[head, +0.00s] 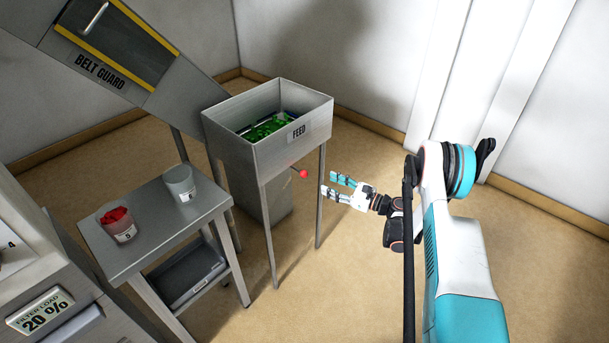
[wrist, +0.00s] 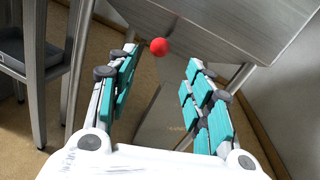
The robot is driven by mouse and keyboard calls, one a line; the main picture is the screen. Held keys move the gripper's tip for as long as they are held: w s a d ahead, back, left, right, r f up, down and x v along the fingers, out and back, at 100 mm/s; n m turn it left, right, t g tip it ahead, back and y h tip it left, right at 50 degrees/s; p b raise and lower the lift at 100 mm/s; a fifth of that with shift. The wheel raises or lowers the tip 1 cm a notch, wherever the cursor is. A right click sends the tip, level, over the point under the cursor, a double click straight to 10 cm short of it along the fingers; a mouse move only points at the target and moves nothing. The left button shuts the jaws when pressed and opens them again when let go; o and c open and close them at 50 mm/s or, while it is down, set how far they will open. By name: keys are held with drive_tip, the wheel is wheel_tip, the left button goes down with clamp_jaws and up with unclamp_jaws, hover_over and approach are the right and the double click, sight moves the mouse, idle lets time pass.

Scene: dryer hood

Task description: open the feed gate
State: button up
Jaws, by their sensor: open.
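The feed hopper (head: 276,149) is a grey metal bin on legs, labelled FEED, with green material inside. A red ball knob (head: 303,174) on a thin rod sticks out below its front; I take this as the feed gate's handle. My gripper (head: 334,186) is open and empty, to the right of the knob and apart from it in the head view. In the wrist view the red knob (wrist: 159,47) shows beyond and between the fingertips of my gripper (wrist: 163,60), under the hopper's underside (wrist: 220,25). The gate plate itself is hidden.
A steel table (head: 160,222) with a cup of red material (head: 117,224) and a grey cup (head: 180,183) stands left of the hopper. The hopper's front leg (head: 270,240) and right leg (head: 321,215) are near my gripper. The floor (head: 345,270) in front is clear.

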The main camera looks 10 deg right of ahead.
sight(304, 173)
drive_tip(key=b+x, duration=0.2)
drive_tip(key=x, duration=0.8)
drive_tip(key=shift+w+a+f+b, duration=0.1)
drive_tip(key=shift+w+a+b, duration=0.1)
drive_tip(key=shift+a+b, duration=0.1)
drive_tip(key=shift+w+a, duration=0.45)
drive_tip(key=shift+w, duration=0.05)
drive_tip(key=shift+c, duration=0.2)
